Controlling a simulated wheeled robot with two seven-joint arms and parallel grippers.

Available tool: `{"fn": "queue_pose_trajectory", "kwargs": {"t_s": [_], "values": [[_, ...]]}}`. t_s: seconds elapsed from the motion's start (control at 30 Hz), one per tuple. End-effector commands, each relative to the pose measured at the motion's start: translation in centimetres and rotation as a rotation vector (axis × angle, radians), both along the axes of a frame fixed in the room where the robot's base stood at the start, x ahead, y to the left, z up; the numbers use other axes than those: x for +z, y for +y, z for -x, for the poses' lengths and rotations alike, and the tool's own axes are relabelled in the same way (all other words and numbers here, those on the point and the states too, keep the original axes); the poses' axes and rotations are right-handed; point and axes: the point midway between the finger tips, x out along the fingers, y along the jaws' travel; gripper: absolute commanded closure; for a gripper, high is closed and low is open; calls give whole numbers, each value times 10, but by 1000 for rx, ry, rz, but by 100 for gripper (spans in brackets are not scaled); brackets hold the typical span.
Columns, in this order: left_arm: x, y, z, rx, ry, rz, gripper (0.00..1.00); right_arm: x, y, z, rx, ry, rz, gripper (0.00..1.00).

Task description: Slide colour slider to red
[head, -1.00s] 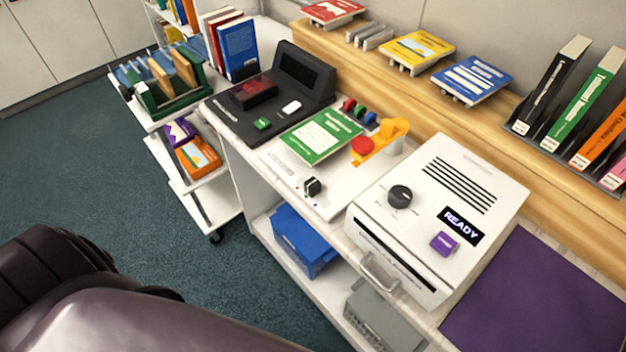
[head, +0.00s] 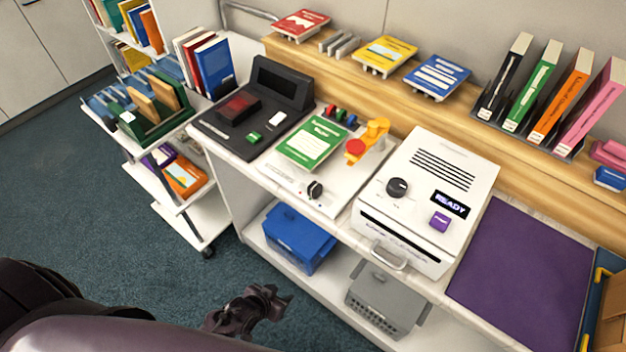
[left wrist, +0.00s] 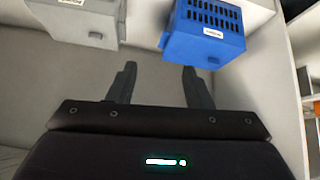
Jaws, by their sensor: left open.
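The colour slider's small black knob (head: 315,189) sits at the front edge of a white panel (head: 285,176) on the counter. Small coloured marks lie along the panel's front edge beside it; a red one shows left of the knob. A green booklet (head: 311,142) lies on the panel behind the knob. My left gripper (head: 272,300) is low in front of the counter, apart from the knob and below it. In the left wrist view its two dark fingers (left wrist: 158,84) stand apart with nothing between them. My right gripper is not in view.
A white machine (head: 425,200) reading READY stands right of the panel, with a purple mat (head: 520,275) beyond. A black terminal (head: 253,115) is at left. A blue bin (head: 297,240) and a grey bin (head: 385,298) sit on the shelf below. A book trolley (head: 190,205) stands left.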

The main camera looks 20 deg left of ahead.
Motion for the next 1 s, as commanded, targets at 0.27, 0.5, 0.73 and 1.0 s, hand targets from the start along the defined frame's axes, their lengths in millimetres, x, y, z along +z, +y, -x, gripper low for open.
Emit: {"fn": "queue_pose_trajectory", "kwargs": {"t_s": [0.27, 0.5, 0.73, 1.0], "values": [[238, -13, -97, -70, -378, 74, 55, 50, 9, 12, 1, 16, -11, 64], [326, -23, -114, -115, -515, 91, 55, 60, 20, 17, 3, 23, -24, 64], [321, -31, -138, -116, -524, 93, 55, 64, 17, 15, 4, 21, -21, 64], [304, -44, -172, -114, -523, 92, 55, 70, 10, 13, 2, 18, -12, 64]]}}
